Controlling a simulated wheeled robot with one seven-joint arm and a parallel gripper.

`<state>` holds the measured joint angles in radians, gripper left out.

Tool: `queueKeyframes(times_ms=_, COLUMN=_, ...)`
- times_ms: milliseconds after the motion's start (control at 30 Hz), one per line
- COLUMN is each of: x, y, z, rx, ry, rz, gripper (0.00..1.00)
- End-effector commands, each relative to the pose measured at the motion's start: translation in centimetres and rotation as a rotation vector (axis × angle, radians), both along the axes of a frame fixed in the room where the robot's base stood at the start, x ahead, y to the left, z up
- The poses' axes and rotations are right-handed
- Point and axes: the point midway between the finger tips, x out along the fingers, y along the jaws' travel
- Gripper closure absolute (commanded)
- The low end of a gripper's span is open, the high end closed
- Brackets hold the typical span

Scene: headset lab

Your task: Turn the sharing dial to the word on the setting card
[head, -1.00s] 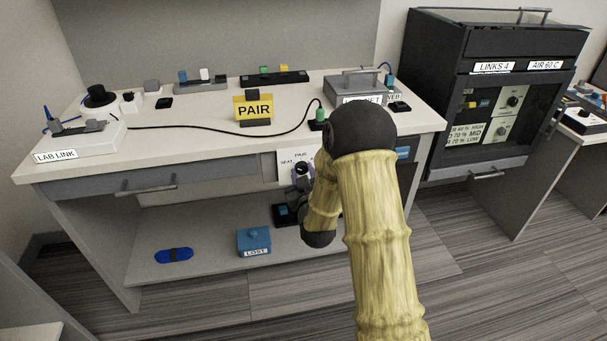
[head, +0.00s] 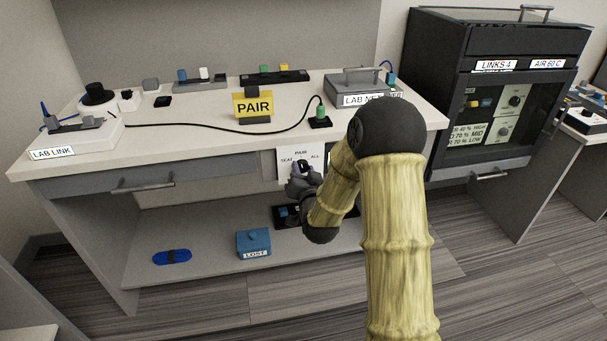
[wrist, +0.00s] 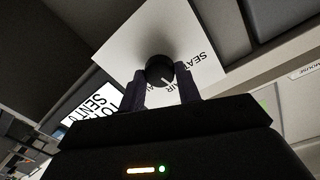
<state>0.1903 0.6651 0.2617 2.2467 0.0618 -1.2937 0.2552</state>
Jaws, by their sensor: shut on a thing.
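The yellow setting card (head: 253,105) stands on the bench and reads PAIR. The sharing dial is a round black knob (wrist: 157,68) on a white panel (wrist: 130,40), which also shows below the bench top in the head view (head: 288,152). The panel reads SEAT, PAIR and ALL. My gripper (wrist: 161,84) is shut on the knob, one finger on each side. In the wrist view the knob's white pointer mark aims down and slightly right, toward the partly hidden lettering between my fingers and to one side of SEAT. My gripper hides most of the knob in the head view.
The bench top (head: 190,145) overhangs the panel. A drawer handle (head: 143,186) sticks out to the left. On the lower shelf are a blue LOST box (head: 253,242) and a blue oval item (head: 172,257). A black cabinet (head: 490,90) stands at the right.

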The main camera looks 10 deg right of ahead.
Motion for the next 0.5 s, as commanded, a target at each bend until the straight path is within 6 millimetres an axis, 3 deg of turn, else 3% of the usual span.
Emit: queueKeyframes(times_ms=500, x=0.14, y=-0.14, z=0.23, rx=0.236, ry=-0.007, rz=-0.002, gripper=0.9)
